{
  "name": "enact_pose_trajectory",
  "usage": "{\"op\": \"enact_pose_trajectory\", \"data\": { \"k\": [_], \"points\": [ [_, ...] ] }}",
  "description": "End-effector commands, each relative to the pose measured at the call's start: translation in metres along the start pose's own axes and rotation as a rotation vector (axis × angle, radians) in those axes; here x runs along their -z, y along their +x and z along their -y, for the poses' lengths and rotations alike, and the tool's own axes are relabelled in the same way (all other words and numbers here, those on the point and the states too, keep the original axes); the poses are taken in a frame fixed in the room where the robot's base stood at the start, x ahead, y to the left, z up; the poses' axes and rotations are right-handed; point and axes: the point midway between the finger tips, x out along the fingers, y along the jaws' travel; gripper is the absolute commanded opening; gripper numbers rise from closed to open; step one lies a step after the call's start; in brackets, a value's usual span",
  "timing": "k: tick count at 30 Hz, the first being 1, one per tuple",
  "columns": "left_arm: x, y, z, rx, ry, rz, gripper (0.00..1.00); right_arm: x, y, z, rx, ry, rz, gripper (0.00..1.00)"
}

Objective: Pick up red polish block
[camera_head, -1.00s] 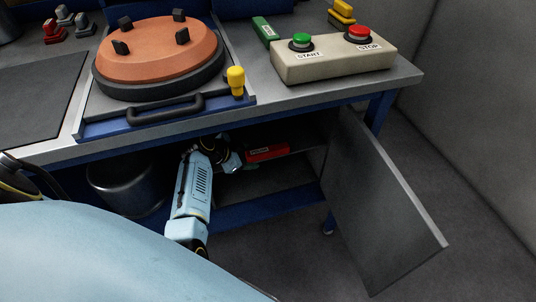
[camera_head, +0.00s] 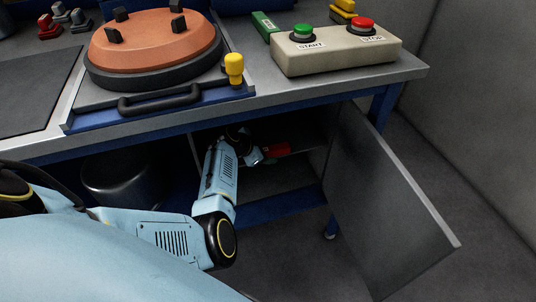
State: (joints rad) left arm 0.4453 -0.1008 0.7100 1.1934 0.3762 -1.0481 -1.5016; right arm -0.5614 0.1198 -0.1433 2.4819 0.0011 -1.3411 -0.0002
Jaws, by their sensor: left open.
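My left arm reaches into the cabinet from the left. My right gripper is not in view.
The cabinet door (camera_head: 385,200) stands open to the right. The workbench top (camera_head: 350,82) above carries a START/STOP box (camera_head: 335,55), a green block (camera_head: 265,27) and an orange disc (camera_head: 155,40). A dark metal bin (camera_head: 120,182) stands under the bench at left.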

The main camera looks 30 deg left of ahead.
Motion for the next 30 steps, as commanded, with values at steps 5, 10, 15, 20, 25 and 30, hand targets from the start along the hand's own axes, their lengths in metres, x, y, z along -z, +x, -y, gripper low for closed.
{"op": "enact_pose_trajectory", "data": {
  "k": [5,10,15,20,25,30],
  "points": [
    [0.0004,0.0012,0.0002,0.000,0.000,0.000,0.62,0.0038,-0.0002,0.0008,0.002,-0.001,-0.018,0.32],
    [0.0004,0.0010,0.0002,0.000,0.000,0.000,0.54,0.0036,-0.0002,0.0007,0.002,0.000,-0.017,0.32],
    [0.0002,0.0009,0.0001,0.000,0.000,0.000,0.32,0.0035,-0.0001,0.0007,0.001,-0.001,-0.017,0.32],
    [-0.0001,0.0010,-0.0001,0.000,0.000,0.000,0.11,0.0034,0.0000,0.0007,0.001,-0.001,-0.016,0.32],
    [-0.0003,0.0012,-0.0004,-0.001,0.000,0.001,0.02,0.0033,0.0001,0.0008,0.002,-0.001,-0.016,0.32],
    [-0.0011,0.0013,-0.0009,-0.002,0.000,0.002,0.02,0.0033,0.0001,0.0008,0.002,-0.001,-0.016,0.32]
  ]
}}
